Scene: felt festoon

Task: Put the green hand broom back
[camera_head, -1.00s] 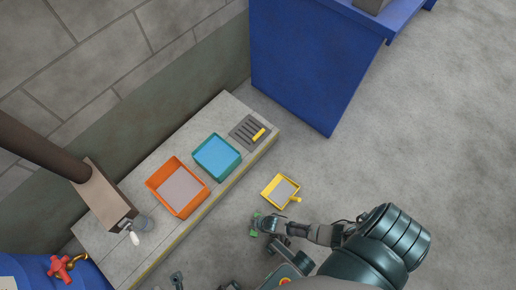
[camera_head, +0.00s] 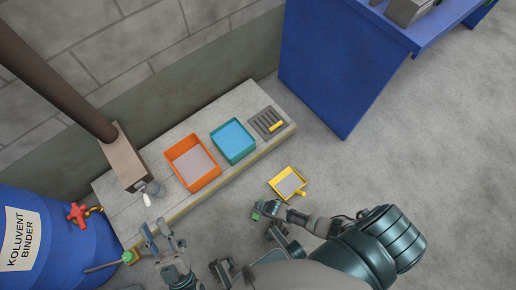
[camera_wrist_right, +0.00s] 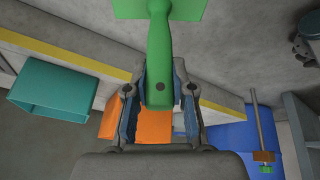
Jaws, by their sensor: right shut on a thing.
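The green hand broom (camera_wrist_right: 158,45) is in my right gripper (camera_wrist_right: 158,100), which is shut on its handle in the right wrist view. Its wide green head points up and is cut off by the top edge of that view. In the head view only a small green part of the broom (camera_head: 256,215) shows at my right gripper (camera_head: 264,208), above the floor near the yellow dustpan (camera_head: 289,184). My left gripper (camera_head: 161,234) is open and looks empty, close to the front edge of the low ledge.
The concrete ledge (camera_head: 235,172) carries an orange tray (camera_head: 177,153), a teal tray (camera_head: 216,139) and a dark grate (camera_head: 262,118) with a yellow piece. A blue barrel (camera_head: 60,245) with a red tap (camera_head: 77,213) stands left. A blue bench (camera_head: 335,80) stands at the back.

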